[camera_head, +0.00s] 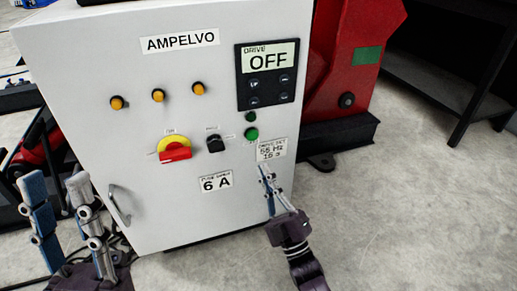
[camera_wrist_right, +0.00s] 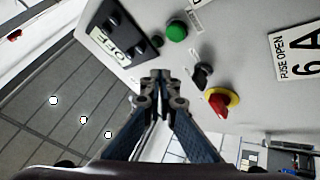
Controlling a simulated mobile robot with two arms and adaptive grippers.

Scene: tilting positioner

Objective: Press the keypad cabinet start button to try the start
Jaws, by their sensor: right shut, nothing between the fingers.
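The white cabinet (camera_head: 90,60) labelled AMPELVO has a dark keypad panel (camera_head: 267,95) whose display reads DRIVE OFF. Below the panel is a green round button (camera_head: 251,134), with a smaller dark green one (camera_head: 250,117) just above it. In the right wrist view the green button (camera_wrist_right: 176,30) lies beyond my fingertips. My right gripper (camera_head: 265,172) is shut and empty, below the green button and in front of the DRIVE SET label; it also shows in the wrist view (camera_wrist_right: 155,78). Contact with the cabinet cannot be told. My left gripper (camera_head: 56,180) is open and empty at the lower left.
A red and yellow rotary switch (camera_head: 175,149) and a black selector (camera_head: 214,144) sit left of the green button. Three orange lamps (camera_head: 158,96) are above. A door handle (camera_head: 119,205) sticks out near my left gripper.

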